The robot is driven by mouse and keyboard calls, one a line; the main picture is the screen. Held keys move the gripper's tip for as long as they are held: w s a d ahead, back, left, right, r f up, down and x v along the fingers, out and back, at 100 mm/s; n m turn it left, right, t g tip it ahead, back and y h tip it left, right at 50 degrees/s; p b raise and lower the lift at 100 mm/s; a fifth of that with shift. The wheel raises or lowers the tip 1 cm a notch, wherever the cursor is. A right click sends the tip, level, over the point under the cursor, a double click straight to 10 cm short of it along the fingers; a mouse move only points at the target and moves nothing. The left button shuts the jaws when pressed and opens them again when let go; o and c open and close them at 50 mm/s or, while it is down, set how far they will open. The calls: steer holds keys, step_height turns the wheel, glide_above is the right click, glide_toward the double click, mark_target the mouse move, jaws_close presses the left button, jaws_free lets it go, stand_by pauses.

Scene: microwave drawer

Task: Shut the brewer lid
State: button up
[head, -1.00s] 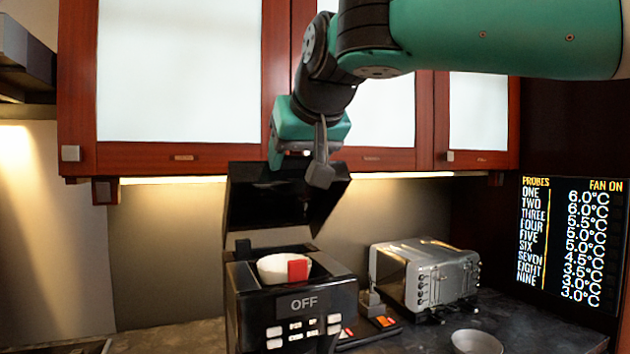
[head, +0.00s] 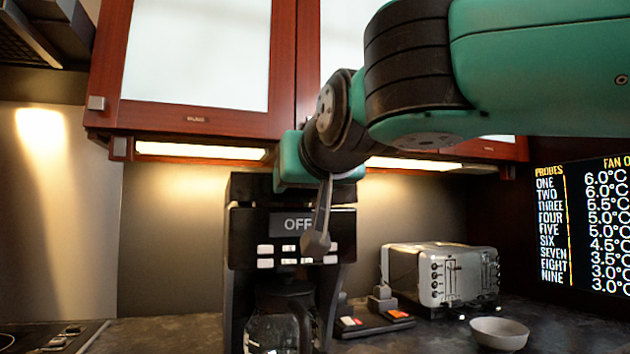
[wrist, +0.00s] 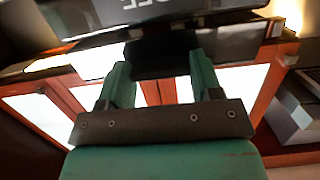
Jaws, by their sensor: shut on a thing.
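The black coffee brewer (head: 243,232) stands on the counter, with an OFF display and white buttons on its front. Its black lid (head: 250,187) is down over the top, roughly level; I cannot tell whether it is fully seated. The filter basket is out of sight. My gripper (wrist: 160,78) is at the lid, its two green fingers on either side of a black part of it (wrist: 160,58), shut on it. In the head view my arm hides the fingertips and the lid's right part. The brewer fills the top of the wrist view.
A glass carafe (head: 272,330) sits in the brewer's lower part. A silver toaster (head: 440,275) and a grey bowl (head: 499,333) stand to the right. Red-framed cabinets (head: 195,120) hang close above. Bare counter (head: 180,333) lies left of the brewer.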

steer(key=shift+f, duration=0.75)
steer(key=shift+f+b, duration=0.1)
steer(key=shift+b, duration=0.2)
steer(key=o, duration=1.3)
steer(key=shift+r, duration=0.2)
steer(key=shift+s, duration=0.15)
steer(key=v, duration=1.7)
steer(key=shift+d+r, duration=0.1)
steer(key=shift+d, duration=0.05)
